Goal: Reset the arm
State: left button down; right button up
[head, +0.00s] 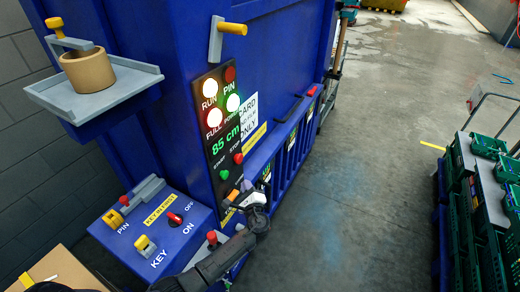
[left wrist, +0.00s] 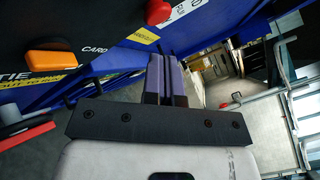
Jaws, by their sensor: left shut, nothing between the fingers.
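My left arm (head: 215,262) reaches in from the bottom of the head view. Its gripper (head: 236,200) is in front of the lower part of the blue machine's black control panel (head: 213,120). In the left wrist view the two fingers (left wrist: 167,80) lie together, shut, with nothing held. An orange knob (left wrist: 55,37) and a red handle (left wrist: 25,136) show to the left of the fingers, apart from them. My right gripper is in neither view.
The panel's green display (head: 226,140) reads 85 cm. A key box (head: 160,230) with yellow and red switches stands at lower left. A grey shelf (head: 112,103) holds a brown cylinder (head: 88,70). Green crates (head: 465,215) stand at right; the floor (head: 345,190) between is clear.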

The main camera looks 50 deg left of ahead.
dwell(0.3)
pick_arm(q)
jog(key=s+d+r+n+h+p, duration=0.1)
jog(key=s+d+r+n+h, duration=0.25)
jog(key=d+n+h, duration=0.45)
jog(key=s+d+r+n+h+p, duration=0.15)
jog(key=s+d+n+h, duration=0.35)
jog(key=d, duration=0.6)
jog(key=s+d+r+m+g+h, duration=0.15)
jog(key=s+d+h, duration=0.25)
jog(key=s+d, duration=0.4)
jog(key=s+f+g+p, duration=0.1)
jog(key=s+f, duration=0.1)
jog(key=s, duration=0.5)
jog(key=s+f+g+p, duration=0.1)
jog(key=s+f+g, duration=0.1)
jog(key=s, duration=0.5)
jog(key=shift+f+p, duration=0.35)
jog(key=shift+f, duration=0.5)
